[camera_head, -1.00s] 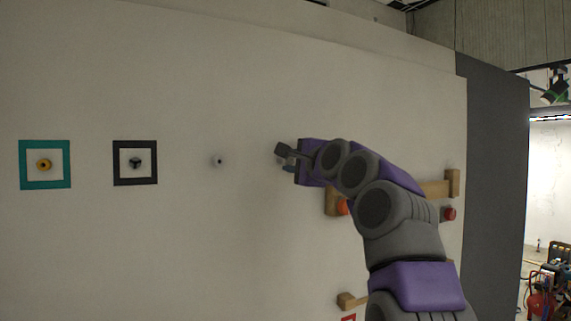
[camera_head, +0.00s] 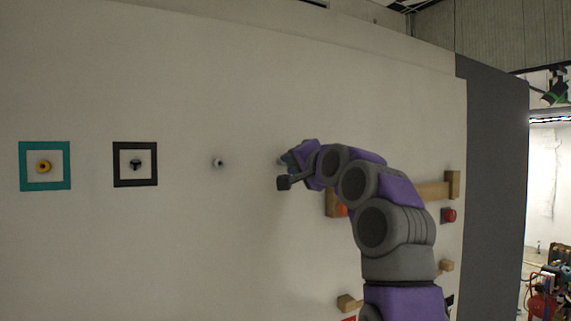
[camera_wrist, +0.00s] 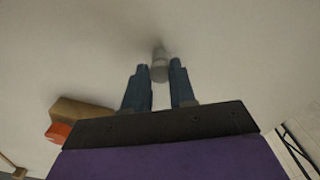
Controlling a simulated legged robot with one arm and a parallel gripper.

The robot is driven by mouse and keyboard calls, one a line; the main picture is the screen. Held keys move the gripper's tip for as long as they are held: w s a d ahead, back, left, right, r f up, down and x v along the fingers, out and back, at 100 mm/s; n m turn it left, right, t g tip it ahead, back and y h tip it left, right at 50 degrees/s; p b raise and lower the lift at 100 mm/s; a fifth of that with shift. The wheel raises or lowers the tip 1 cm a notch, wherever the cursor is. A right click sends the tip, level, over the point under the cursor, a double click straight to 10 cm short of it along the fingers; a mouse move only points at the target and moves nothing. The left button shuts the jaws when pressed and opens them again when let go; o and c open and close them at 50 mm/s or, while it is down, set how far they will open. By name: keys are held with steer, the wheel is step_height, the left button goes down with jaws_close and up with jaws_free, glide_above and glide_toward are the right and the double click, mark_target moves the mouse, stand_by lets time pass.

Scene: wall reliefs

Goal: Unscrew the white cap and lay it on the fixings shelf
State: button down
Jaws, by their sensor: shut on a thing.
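The white cap (camera_wrist: 159,68) shows in the wrist view as a short pale cylinder at the wall, between my fingertips. My gripper (camera_wrist: 160,72) is shut on it, with one blue-grey finger on each side. In the head view my gripper (camera_head: 283,163) is at the wall, and the cap is hidden or too small to make out there. A wooden shelf (camera_head: 435,190) with end blocks is on the wall to the right, partly behind my arm. I cannot tell whether it is the fixings shelf.
Left of my gripper are a small white knob (camera_head: 218,162), a dark square frame (camera_head: 135,182) and a teal frame (camera_head: 45,185) around a yellow part. A red knob (camera_head: 448,215) and a lower wooden block (camera_head: 348,302) are on the right. The wall above is clear.

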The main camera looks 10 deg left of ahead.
steer(key=c, duration=1.5)
jaws_free()
steer(key=shift+w, duration=0.1)
steer(key=shift+a+f, duration=0.1)
steer(key=c, duration=0.3)
steer(key=shift+b, duration=0.4)
jaws_close()
